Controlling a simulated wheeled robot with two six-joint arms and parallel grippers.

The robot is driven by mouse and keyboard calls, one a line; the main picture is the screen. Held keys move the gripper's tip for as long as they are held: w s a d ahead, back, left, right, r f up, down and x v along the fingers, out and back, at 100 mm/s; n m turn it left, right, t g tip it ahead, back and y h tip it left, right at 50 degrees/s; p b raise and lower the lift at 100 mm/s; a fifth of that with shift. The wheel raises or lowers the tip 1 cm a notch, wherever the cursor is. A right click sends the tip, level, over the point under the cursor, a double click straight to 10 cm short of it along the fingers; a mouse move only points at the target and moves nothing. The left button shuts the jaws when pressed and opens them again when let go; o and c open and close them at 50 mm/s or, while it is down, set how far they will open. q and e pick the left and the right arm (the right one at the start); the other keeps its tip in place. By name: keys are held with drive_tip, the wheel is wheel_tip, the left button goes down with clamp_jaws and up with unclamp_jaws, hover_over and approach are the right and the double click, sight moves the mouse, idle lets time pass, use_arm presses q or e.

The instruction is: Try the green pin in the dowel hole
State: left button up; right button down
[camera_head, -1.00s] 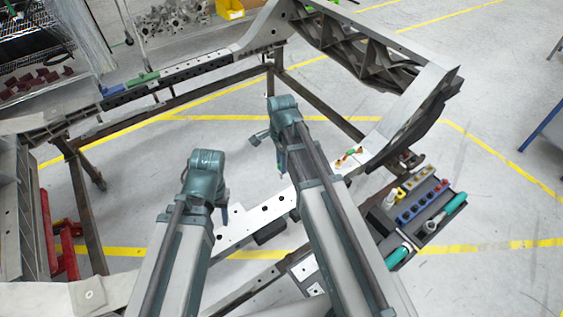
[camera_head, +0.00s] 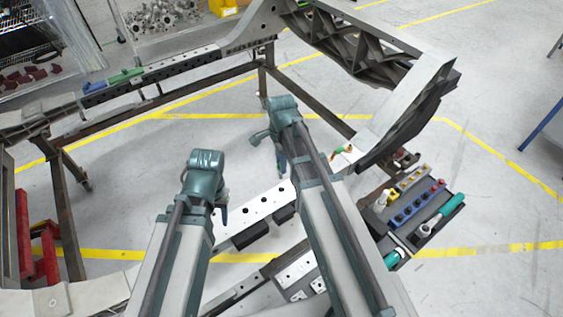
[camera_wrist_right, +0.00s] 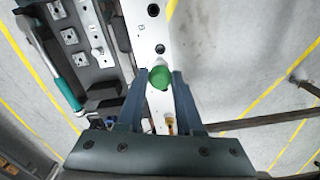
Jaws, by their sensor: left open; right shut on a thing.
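My right gripper (camera_wrist_right: 158,85) is shut on the green pin (camera_wrist_right: 160,77), whose round green end shows between the blue fingers in the right wrist view. The pale chassis rail (camera_wrist_right: 145,35) lies beyond it, with a dark hole (camera_wrist_right: 160,48) just above the pin in the picture. The pin covers what lies behind it, so I cannot tell whether it touches the rail. In the head view my right gripper (camera_head: 282,165) is partly hidden by its arm. My left gripper (camera_head: 222,212) is open over the near rail (camera_head: 265,203); its fingers are mostly hidden.
Small coloured parts (camera_head: 343,150) lie at the rail's right end. A dark tool tray (camera_head: 450,212) with coloured parts and teal-handled tools stands right. A metal truss (camera_head: 375,55) rises behind. Open floor lies beyond.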

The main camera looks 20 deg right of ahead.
sight(281, 178)
drive_tip(key=shift+f+b, duration=2.65)
drive_tip(key=shift+f, duration=0.2)
drive_tip(key=shift+f, duration=0.2)
drive_tip(key=shift+f+b, duration=1.1)
drive_tip(key=shift+b, duration=0.2)
drive_tip(key=shift+c, duration=2.4)
unclamp_jaws()
drive_tip(key=shift+r, duration=0.1)
wheel_tip(281, 178, up, 9)
drive_tip(key=p, duration=0.9)
drive_tip(key=shift+r, duration=0.1)
